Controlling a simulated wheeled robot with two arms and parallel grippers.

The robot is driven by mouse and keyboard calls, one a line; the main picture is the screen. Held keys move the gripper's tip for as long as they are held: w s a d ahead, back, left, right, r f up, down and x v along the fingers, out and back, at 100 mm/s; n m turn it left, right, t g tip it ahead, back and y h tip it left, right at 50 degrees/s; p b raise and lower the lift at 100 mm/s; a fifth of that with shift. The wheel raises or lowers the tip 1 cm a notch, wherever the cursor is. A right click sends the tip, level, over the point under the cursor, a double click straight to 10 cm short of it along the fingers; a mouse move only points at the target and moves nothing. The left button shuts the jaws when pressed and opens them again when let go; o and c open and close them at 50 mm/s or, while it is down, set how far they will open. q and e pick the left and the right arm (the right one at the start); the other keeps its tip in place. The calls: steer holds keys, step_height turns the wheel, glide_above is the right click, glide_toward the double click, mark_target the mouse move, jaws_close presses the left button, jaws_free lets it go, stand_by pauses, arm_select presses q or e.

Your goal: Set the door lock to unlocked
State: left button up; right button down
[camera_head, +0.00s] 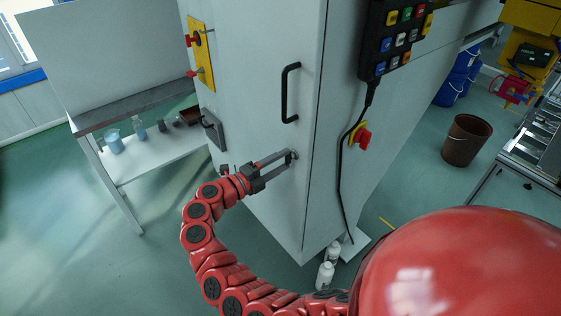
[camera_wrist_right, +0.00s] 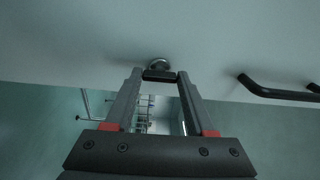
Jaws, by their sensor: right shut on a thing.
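The door lock (camera_wrist_right: 159,64) is a small round metal piece on the pale cabinet door (camera_head: 270,130), below the black door handle (camera_head: 290,93). My right gripper (camera_head: 291,156) is at the lock, with its fingertips close to the door face. In the right wrist view the gripper (camera_wrist_right: 160,76) is shut on the dark knob of the lock, which sits between the fingertips. The lock's markings cannot be read. The black handle also shows in the right wrist view (camera_wrist_right: 280,92), to the right of the gripper. My left gripper is not in view.
A black button pendant (camera_head: 396,38) and a red knob on yellow (camera_head: 361,137) are on the cabinet's right face. A yellow plate (camera_head: 201,57) with red levers is on the left face. A table (camera_head: 135,112) stands left, a brown bin (camera_head: 466,140) right.

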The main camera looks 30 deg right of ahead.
steer(key=shift+c, duration=1.2)
jaws_free()
steer(key=s+a+b, duration=0.1)
steer(key=a+b, duration=0.5)
steer(key=a, duration=1.1)
steer(key=shift+s+a, duration=0.15)
